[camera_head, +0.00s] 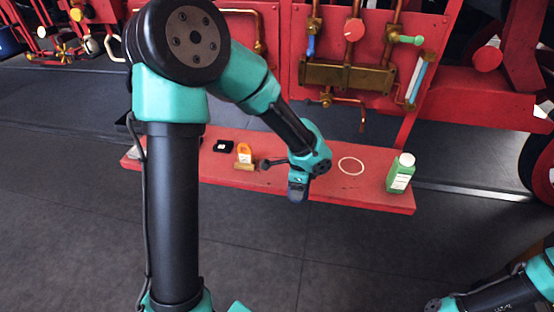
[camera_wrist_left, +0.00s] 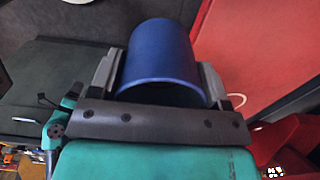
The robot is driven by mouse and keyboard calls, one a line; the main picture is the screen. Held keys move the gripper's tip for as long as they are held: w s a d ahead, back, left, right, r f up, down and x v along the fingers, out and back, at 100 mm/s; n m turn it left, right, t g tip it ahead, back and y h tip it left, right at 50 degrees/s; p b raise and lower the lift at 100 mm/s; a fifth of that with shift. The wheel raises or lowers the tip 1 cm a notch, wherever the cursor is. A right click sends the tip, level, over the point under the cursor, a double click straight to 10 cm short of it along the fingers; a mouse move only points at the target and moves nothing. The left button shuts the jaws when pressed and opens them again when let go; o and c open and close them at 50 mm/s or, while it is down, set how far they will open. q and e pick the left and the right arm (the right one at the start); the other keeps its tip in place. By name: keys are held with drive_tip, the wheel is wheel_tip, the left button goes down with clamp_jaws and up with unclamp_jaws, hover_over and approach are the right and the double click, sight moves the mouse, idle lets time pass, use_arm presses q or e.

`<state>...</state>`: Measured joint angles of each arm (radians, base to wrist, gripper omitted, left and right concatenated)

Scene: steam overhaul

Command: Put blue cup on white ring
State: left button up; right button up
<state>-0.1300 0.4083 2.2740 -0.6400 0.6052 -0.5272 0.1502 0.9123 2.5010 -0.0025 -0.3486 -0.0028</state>
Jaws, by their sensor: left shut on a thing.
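The blue cup (camera_wrist_left: 160,52) sits between the two fingers of my left gripper (camera_wrist_left: 160,75) in the left wrist view, and the gripper is shut on it. In the head view my left gripper (camera_head: 298,188) hangs over the front edge of the red bench, and the cup is hard to make out there. The white ring (camera_head: 351,165) lies flat on the bench to the right of the gripper, apart from it. My right gripper is out of view; only part of its arm shows at the lower right.
The red bench (camera_head: 335,190) also holds a green bottle (camera_head: 400,174) right of the ring, an orange-topped item (camera_head: 244,153) and a black item (camera_head: 222,146) to the left. Red panels with brass valves (camera_head: 346,75) stand behind. The bench around the ring is clear.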

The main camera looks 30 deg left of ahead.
use_arm(q)
drive_tip(key=shift+a, duration=0.15)
drive_tip(key=w+a, duration=0.2)
drive_tip(key=w, duration=0.2)
drive_tip(key=w+a+f, duration=0.1)
drive_tip(key=w+a, duration=0.1)
drive_tip(key=w, duration=0.3)
drive_tip(key=w+a, duration=0.3)
drive_tip(key=w, duration=0.2)
drive_tip(key=shift+w+a+f, duration=0.1)
drive_tip(key=shift+f, duration=0.15)
drive_tip(key=shift+f, duration=1.75)
drive_tip(key=shift+f, duration=0.15)
drive_tip(key=o, duration=1)
drive_tip(key=shift+c, duration=0.2)
